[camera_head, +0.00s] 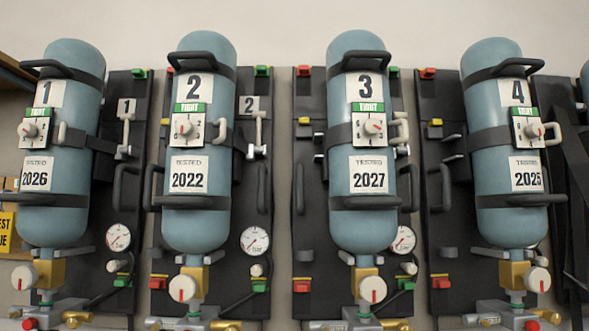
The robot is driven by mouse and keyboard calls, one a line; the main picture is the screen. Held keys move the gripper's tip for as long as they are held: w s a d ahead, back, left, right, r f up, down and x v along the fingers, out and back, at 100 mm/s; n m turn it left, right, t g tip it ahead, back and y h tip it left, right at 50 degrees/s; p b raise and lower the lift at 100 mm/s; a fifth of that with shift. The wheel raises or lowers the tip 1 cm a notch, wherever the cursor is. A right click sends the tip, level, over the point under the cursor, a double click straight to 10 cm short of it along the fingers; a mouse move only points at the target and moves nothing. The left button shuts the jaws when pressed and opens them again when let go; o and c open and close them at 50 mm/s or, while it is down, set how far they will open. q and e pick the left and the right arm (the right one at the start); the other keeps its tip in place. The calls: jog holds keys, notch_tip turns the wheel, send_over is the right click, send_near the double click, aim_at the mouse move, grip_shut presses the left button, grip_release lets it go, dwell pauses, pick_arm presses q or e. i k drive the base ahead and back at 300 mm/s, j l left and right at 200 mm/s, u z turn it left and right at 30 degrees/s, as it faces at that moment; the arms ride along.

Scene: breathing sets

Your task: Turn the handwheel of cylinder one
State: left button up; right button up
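Cylinder one (55,225) is the blue-grey cylinder at the far left, hung valve-down with a "1" label, a green "TIGHT" tag and a "TESTED 2026" label. A brass valve body (50,273) sits below its neck. A white round knob with a red mark (23,276), which looks like the handwheel, sticks out on the left of this valve. Nothing touches it. More fittings with a brass end (76,318) lie below, cut by the bottom edge of the picture. Neither of my grippers is in view.
Cylinder two (197,226), cylinder three (362,226) and cylinder four (508,227) hang to the right on black backplates with similar knobs. A pressure gauge (118,237) and black handle (125,185) are beside cylinder one. A wooden shelf with yellow-labelled boxes (8,232) is at the left edge.

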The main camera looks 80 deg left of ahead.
aim_at(25, 278)
jog(key=u, duration=3.85)
